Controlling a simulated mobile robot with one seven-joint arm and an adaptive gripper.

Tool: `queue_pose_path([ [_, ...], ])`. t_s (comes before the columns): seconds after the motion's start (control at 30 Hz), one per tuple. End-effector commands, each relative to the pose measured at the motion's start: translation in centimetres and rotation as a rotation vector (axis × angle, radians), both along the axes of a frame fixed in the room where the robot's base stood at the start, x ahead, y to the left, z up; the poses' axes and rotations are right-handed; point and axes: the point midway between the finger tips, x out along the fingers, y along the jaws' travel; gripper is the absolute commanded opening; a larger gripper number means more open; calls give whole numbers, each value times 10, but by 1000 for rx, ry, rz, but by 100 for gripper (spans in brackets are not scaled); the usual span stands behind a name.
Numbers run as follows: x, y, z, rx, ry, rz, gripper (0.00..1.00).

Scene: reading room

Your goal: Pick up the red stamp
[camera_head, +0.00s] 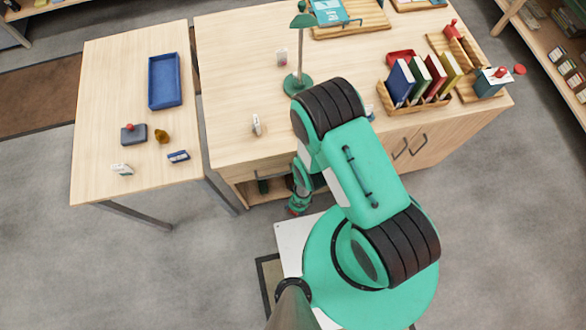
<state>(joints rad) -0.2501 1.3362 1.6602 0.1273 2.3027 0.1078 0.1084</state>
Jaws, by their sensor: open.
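A small red object (451,28), shaped like a stamp with a handle, stands at the upper end of a wooden rack (438,44) on the right of the large desk; I cannot be sure it is the red stamp. Another small red piece (519,70) shows at the desk's right edge. My gripper (295,209) hangs low at the desk's front, by the open space under the desk top, far from these red objects. Its fingers are small and partly hidden by my arm. It is open, and I see nothing held.
A side table (110,80) at left holds a blue tray (164,80) and a grey box with a red knob (133,133). The desk's left part is mostly clear.

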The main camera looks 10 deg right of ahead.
Motion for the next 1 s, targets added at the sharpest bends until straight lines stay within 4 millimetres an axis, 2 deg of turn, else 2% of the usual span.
queue_pose_path([
  [0.27,1,1,-16,0,0,1,64],
  [1.0,4,7,-75,0,0,2,64],
])
